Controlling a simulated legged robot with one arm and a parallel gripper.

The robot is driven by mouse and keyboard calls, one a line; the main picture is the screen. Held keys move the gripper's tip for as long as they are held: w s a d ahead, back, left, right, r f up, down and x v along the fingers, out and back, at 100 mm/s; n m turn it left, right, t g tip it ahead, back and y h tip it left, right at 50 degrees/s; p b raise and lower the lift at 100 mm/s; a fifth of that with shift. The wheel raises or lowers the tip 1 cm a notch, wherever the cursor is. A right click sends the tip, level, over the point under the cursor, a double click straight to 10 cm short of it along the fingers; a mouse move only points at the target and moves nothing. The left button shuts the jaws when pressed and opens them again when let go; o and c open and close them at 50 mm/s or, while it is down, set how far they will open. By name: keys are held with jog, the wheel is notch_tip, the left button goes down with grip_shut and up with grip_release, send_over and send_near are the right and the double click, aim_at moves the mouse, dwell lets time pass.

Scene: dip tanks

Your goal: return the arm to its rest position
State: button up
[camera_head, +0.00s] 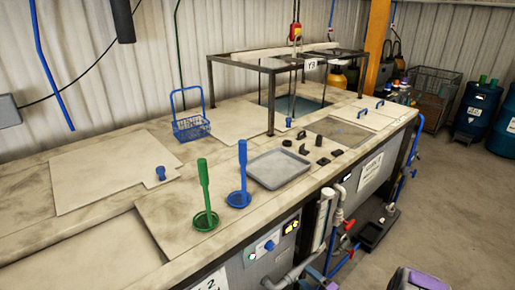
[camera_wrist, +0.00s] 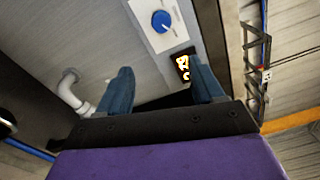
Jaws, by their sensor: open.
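My gripper (camera_wrist: 160,68) shows in the wrist view with its two blue fingers spread apart and nothing between them. It faces the tank's grey front panel (camera_wrist: 90,30), near a blue knob (camera_wrist: 161,21) and a lit display (camera_wrist: 183,66). The view is turned on its side. In the head view, a purple and grey part of my arm (camera_head: 420,281) shows at the bottom right edge, in front of the tank line. My gripper's fingers are not seen there.
The bench (camera_head: 80,238) carries a green-handled tool (camera_head: 204,190), a blue-handled tool (camera_head: 242,175), a grey tray (camera_head: 278,169) and a blue basket (camera_head: 191,127). Pipes (camera_head: 323,222) run down the bench front. A dark frame (camera_head: 240,65) stands over a tank. Floor (camera_head: 445,200) at right is clear.

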jog(key=w+d+r+n+g+h+b, duration=0.1)
jog(key=w+d+r+n+g+h, duration=0.3)
jog(key=w+d+r+n+h, duration=0.25)
jog(key=s+d+r+n+g+h+b, duration=0.2)
jog(key=s+r+g+h, duration=0.45)
jog(key=s+r, duration=0.65)
jog(key=s+a+r+n+g+y, duration=0.1)
jog(key=s+a+r+g, duration=0.1)
jog(key=s+a, duration=0.4)
jog(key=s+a+r+n+g, duration=0.2)
jog(key=s+a+r, duration=0.3)
jog(key=s, duration=1)
jog(key=s+a+r+n+g+y+b, duration=0.1)
jog(key=s+a+r+n+g, duration=0.1)
jog(key=s+a, duration=0.6)
jog(key=s+r, duration=0.1)
jog(key=s, duration=0.2)
jog(key=shift+s+r+y, duration=0.25)
jog(key=shift+r+y, duration=0.05)
jog(key=shift+r, duration=0.05)
jog(key=shift+n, duration=0.25)
